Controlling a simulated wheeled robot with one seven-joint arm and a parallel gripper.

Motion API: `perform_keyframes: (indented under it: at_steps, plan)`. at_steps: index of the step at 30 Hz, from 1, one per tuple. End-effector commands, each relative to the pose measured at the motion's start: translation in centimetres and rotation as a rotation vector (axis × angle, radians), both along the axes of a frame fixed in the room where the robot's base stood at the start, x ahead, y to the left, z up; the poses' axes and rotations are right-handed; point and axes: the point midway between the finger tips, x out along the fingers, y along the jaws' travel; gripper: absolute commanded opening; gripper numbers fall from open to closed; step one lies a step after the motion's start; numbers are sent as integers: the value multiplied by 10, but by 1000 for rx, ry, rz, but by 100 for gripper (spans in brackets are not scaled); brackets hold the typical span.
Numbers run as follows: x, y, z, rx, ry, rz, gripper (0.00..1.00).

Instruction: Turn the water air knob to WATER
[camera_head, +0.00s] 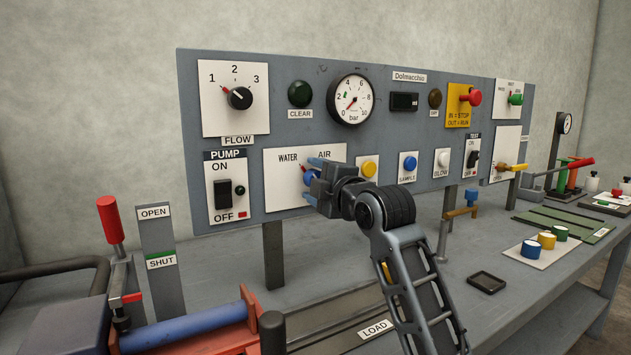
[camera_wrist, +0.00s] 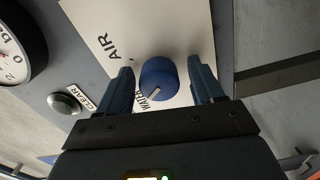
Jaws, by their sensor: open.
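The water/air knob (camera_head: 306,176) is on a white plate marked WATER and AIR, on the lower middle of the grey panel. In the wrist view it is a round blue knob (camera_wrist: 158,76), with a white mark pointing down-left beside the partly hidden WATER label (camera_wrist: 150,97). In the head view a red pointer on it leans up-left, toward WATER. My gripper (camera_head: 314,181) is at the knob and hides part of it. In the wrist view my gripper (camera_wrist: 160,70) is open, one finger on each side of the knob, with gaps showing.
The pump switch (camera_head: 224,195) is left of the plate. A yellow button (camera_head: 369,168) is close on the right. The CLEAR button (camera_head: 299,94) and pressure gauge (camera_head: 351,100) are above. A red-handled lever (camera_head: 110,220) stands front left.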

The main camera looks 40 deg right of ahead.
Motion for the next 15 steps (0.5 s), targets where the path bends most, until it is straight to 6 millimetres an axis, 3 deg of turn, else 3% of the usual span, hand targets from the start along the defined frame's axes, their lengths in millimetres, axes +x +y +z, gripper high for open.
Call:
perform_keyframes:
  at_steps: [5,15]
  plan:
    - [-5,1,0,1,-1,-1,67]
    - [-55,15,0,1,-1,-1,67]
